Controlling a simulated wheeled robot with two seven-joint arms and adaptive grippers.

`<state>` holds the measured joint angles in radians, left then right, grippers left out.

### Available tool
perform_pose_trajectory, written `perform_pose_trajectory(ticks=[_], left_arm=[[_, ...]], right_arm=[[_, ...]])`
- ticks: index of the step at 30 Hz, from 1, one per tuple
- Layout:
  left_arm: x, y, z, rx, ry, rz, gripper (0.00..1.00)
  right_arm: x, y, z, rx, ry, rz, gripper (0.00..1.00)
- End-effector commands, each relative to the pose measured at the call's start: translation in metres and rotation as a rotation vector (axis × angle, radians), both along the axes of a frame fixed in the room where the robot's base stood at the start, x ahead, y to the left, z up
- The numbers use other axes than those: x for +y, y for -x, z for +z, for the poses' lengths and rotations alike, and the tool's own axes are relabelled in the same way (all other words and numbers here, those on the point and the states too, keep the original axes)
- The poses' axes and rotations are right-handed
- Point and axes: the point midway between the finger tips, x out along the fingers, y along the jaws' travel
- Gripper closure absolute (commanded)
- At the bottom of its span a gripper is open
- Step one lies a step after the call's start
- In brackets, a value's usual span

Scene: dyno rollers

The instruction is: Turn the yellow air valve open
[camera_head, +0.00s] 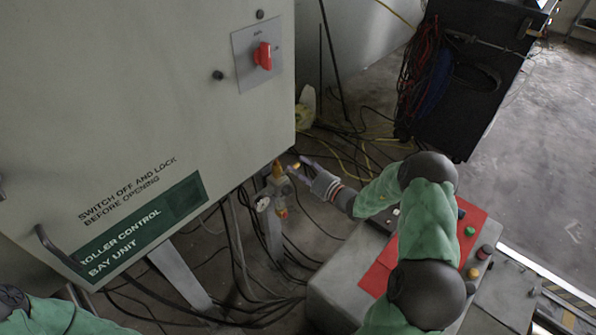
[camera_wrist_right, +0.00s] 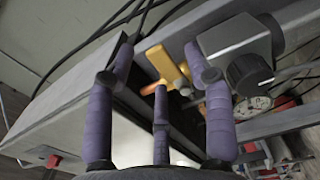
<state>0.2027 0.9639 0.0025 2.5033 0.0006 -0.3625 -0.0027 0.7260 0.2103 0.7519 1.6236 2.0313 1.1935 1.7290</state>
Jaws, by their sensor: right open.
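The yellow air valve (camera_head: 277,170) stands on the grey air fitting by the lower right edge of the control cabinet. In the right wrist view the yellow valve handle (camera_wrist_right: 165,66) shows between my purple fingers. My right gripper (camera_head: 303,167) is just right of the valve in the head view. It also shows in the wrist view (camera_wrist_right: 160,68), with its fingers spread open around the handle. I cannot tell whether any finger touches it. My left arm shows only at the bottom left corner of the head view, and its gripper is out of view.
The grey control cabinet (camera_head: 130,90) with a red switch (camera_head: 263,56) fills the left. A regulator with a black knob (camera_wrist_right: 250,72) sits beside the valve. Black cables (camera_head: 240,300) run below. A grey box with a red panel (camera_head: 380,268) stands at the lower right.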

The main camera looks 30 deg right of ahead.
Motion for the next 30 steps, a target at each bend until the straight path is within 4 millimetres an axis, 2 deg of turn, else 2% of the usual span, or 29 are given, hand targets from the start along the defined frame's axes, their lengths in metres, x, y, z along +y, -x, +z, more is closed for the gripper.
perform_pose_trajectory(ticks=[4,13,18,19,30], left_arm=[[0.0,0.0,-0.0036,0.0,0.0,0.0,0.6],[0.0,-0.0001,-0.0033,0.0,0.0,0.0,0.6],[0.0,-0.0001,-0.0033,0.0,0.0,0.0,0.6],[0.0,-0.0001,-0.0034,0.0,0.0,0.0,0.6],[0.0001,-0.0001,0.0004,0.0,0.0,0.0,0.6]], right_arm=[[0.0031,-0.0086,-0.0002,0.0,0.0,0.002,0.47],[0.0031,-0.01,0.0006,0.0,0.0,0.0,0.47],[0.0031,-0.0098,0.0005,0.0,0.001,0.001,0.95],[0.0031,-0.0098,0.0005,0.0,0.001,0.001,1.0],[0.0033,-0.0097,0.0025,-0.007,0.029,0.001,1.0]])
